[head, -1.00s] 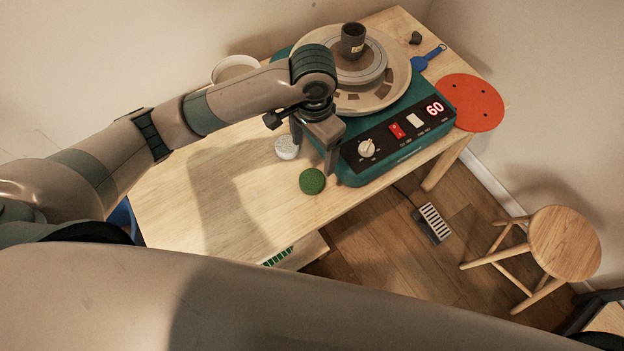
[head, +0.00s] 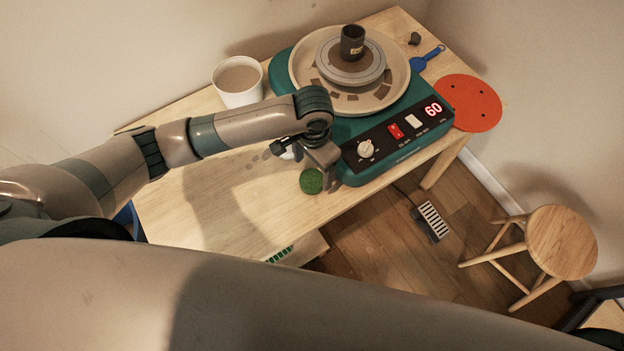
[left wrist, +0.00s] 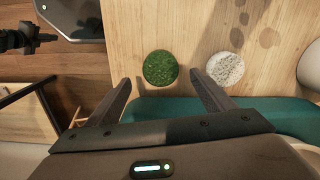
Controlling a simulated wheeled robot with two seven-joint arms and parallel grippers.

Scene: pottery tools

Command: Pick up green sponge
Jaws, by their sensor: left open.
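The green sponge (head: 311,181) is a small round disc lying on the wooden table near its front edge, just left of the pottery wheel's control panel. It also shows in the left wrist view (left wrist: 160,68), ahead of and between the two finger lines. My left gripper (head: 325,165) is just above and beside the sponge, with its fingers apart and nothing between them. In the left wrist view the fingers (left wrist: 160,90) are spread wide. My right gripper is not clearly seen in the head view.
A white speckled disc (left wrist: 225,69) lies beside the sponge. The teal pottery wheel (head: 350,170) stands close on the right, with a dark cup (head: 352,42) on it. A white bucket (head: 240,95) stands behind my arm. The table (head: 240,220) is clear at front left.

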